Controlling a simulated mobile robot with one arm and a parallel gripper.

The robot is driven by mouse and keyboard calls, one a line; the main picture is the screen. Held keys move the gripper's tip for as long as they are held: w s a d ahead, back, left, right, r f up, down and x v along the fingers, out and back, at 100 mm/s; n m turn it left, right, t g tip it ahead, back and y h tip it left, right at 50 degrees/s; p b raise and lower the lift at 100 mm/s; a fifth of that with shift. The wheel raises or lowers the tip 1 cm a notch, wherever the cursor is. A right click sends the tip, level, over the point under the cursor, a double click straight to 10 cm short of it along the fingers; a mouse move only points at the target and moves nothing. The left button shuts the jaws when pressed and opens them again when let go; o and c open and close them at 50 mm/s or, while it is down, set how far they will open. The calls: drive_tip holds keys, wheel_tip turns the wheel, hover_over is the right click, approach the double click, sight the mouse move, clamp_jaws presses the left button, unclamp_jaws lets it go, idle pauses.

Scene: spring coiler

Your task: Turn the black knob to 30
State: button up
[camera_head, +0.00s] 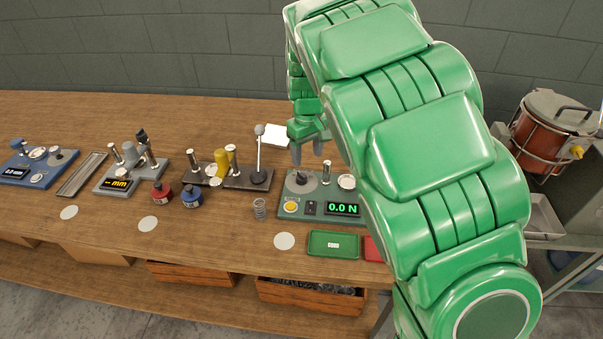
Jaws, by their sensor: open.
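A black knob-like cap (141,135) shows on top of the grey device (118,189) left of centre; I see no scale marks on it and cannot tell its setting. That device has several metal posts and a display reading "mm" in yellow; any number on it is too small to read. My gripper (307,152) hangs above the back of the green device (291,209), far to the right of the cap. It points down, open and with nothing seen between its fingers. My green arm hides part of the bench's right side.
The green device reads 0.0 N. A blue device (38,175) and metal tray (82,174) are at the left. A green tray (318,253) lies in front.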

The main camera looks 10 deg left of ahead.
sight(302, 174)
drive_tip(key=shift+w+a+f+n, duration=0.3)
drive_tip(key=shift+w+a+f, duration=0.4)
drive_tip(key=shift+a+f, duration=0.2)
drive_tip(key=shift+d+f, duration=0.1)
drive_tip(key=shift+f, duration=3.75)
drive_tip(key=c, duration=1)
drive_tip(key=shift+c, duration=0.2)
